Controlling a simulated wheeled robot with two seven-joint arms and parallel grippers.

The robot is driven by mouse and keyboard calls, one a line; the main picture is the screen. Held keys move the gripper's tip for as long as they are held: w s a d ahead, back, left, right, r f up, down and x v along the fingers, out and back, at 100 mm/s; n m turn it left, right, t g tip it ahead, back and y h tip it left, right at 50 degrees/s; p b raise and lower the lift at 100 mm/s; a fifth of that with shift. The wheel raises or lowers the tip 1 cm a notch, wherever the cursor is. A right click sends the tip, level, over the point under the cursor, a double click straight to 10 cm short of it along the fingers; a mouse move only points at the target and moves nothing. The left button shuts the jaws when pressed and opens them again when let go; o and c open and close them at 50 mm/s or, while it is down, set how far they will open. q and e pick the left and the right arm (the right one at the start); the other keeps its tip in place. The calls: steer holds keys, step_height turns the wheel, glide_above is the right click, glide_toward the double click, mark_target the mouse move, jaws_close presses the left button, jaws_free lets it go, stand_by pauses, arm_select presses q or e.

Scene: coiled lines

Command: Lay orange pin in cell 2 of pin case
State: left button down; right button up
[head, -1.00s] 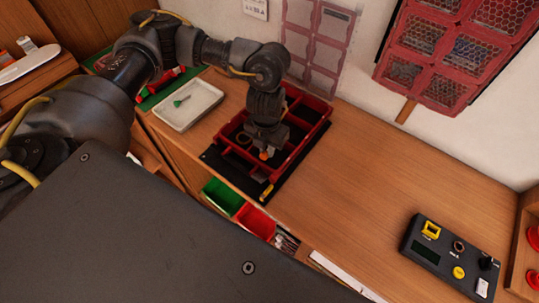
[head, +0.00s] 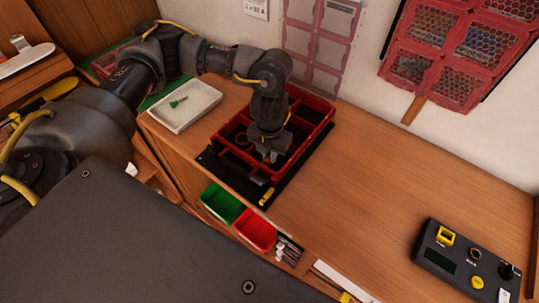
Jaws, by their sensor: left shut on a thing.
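The red pin case (head: 316,103), split into cells by dividers, lies on a black mat on the wooden bench. My left gripper (head: 270,156) points down into the case, near its front middle, and its jaws are shut. The orange pin is hidden at the jaws now; its orange showed there earlier. I cannot tell which cell lies under the jaws or whether the pin touches the floor of the case. My right gripper is not in view.
A white tray (head: 207,105) with a green pin (head: 178,101) stands left of the case. Green (head: 222,203) and red (head: 257,231) bins sit below the bench's front edge. A black control box (head: 464,262) stands at the right. The bench between is clear.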

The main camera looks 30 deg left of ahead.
arm_select(q)
steer(key=shift+f, duration=0.15)
steer(key=c, duration=1.8)
jaws_free()
steer(key=o, duration=0.4)
steer(key=shift+r, duration=0.55)
step_height(320, 180, up, 11)
steer(key=shift+r+b, duration=0.1)
steer(key=shift+b, duration=0.9)
